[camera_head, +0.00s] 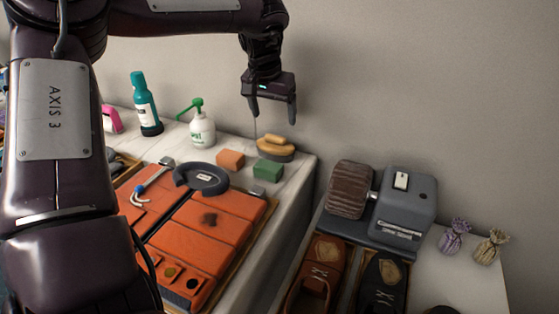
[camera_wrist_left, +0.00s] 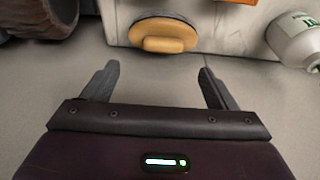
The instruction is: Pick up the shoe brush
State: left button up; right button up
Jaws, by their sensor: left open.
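The shoe brush (camera_head: 275,148), with a tan oval body, a lighter grip on top and a dark underside, lies at the back right corner of the white counter. It also shows in the left wrist view (camera_wrist_left: 163,36), near the top middle, just beyond the fingertips. My left gripper (camera_head: 272,110) is open and empty, its fingers pointing down above the brush and apart from it. In the left wrist view the open fingers (camera_wrist_left: 158,72) have only grey wall between them. My right gripper is not in view.
Orange (camera_head: 230,160) and green (camera_head: 268,170) blocks sit close to the brush. A grey machine with a brown roller (camera_head: 350,190) stands right, beyond the counter edge. The wall is close behind.

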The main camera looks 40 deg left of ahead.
aim_at(275, 136)
pick_arm(q)
jog(key=shift+w+f, duration=0.1)
jog(key=shift+f, duration=0.6)
jog(key=x, duration=0.3)
jog(key=p+x, duration=0.1)
jog(key=x, duration=0.2)
jog(key=shift+a+f, duration=0.1)
jog(key=shift+a, duration=0.15)
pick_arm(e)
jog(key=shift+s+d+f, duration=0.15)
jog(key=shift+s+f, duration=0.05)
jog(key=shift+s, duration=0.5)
pick_arm(q)
jog(key=shift+c, duration=0.3)
jog(key=c, duration=1.3)
jog(key=shift+c, duration=0.2)
